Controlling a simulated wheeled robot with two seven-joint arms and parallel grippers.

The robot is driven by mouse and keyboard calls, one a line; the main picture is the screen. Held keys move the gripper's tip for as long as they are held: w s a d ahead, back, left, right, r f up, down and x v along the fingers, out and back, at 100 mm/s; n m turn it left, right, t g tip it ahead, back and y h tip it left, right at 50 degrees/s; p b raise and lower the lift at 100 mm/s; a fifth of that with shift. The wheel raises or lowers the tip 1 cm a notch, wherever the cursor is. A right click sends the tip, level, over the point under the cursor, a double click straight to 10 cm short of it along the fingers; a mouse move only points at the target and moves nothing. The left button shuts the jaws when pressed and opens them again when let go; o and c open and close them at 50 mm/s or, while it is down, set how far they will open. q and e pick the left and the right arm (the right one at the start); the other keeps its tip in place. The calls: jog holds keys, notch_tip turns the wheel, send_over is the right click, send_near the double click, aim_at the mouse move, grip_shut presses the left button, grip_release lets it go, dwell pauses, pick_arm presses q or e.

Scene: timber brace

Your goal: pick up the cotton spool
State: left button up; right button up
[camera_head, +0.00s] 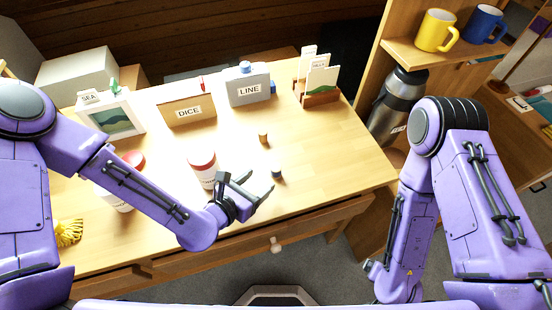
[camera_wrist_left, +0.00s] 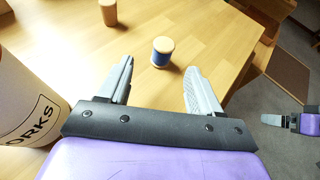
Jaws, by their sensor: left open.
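A small spool with blue thread and pale wooden ends (camera_wrist_left: 162,52) stands upright on the wooden desk. In the head view it is a small dark spot (camera_head: 277,173) near the desk's front edge. My left gripper (camera_head: 257,185) is open and empty, just left of the spool. In the left wrist view its two fingers (camera_wrist_left: 160,75) point toward the spool, which stands beyond and between the tips, apart from them. My right arm is folded at the right; its gripper end (camera_wrist_left: 280,119) shows small in the left wrist view, its jaws unclear.
A tan wooden piece (camera_head: 263,138) stands behind the spool. A white jar with a red lid (camera_head: 202,165) is close left of my left gripper. The desk's right part is clear.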

aim_at(272, 171)
pick_arm(q)
jog(key=p+x, duration=0.2)
jog(key=x, duration=0.5)
jog(key=shift+w+d, duration=0.25)
jog(key=shift+d, duration=0.15)
jog(key=shift+w+d+f, duration=0.15)
jog(key=shift+w+d, duration=0.15)
jog(key=shift+d, duration=0.05)
jog(key=shift+a, duration=0.1)
jog(key=c, duration=1)
